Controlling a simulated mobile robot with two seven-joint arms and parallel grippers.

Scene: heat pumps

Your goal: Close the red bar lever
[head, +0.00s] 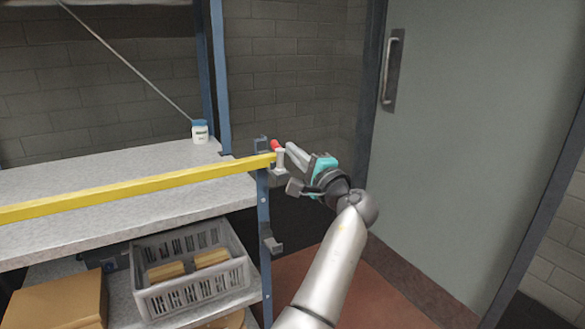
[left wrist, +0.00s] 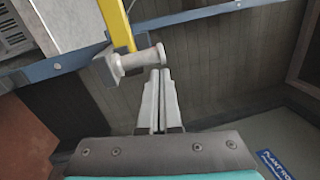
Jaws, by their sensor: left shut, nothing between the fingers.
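A yellow bar (head: 140,186) runs across the front of the shelf and ends at a blue post. A small red lever tip (head: 277,146) shows at the bar's right end, above a pale grey latch piece (head: 281,162). My left gripper (head: 290,150) is just right of the red tip, with its fingers shut and empty. In the left wrist view the shut fingers point at the grey latch piece (left wrist: 132,62) at the end of the yellow bar (left wrist: 117,25). The red part cannot be made out there. I cannot tell whether the fingers touch the latch. My right gripper is not in view.
A metal shelf (head: 90,178) with blue posts stands at left. A white jar (head: 200,131) is on its top board; a grey crate (head: 190,272) and a cardboard box (head: 55,302) are below. A grey door (head: 465,130) is at right. Red-brown floor shows beside my arm.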

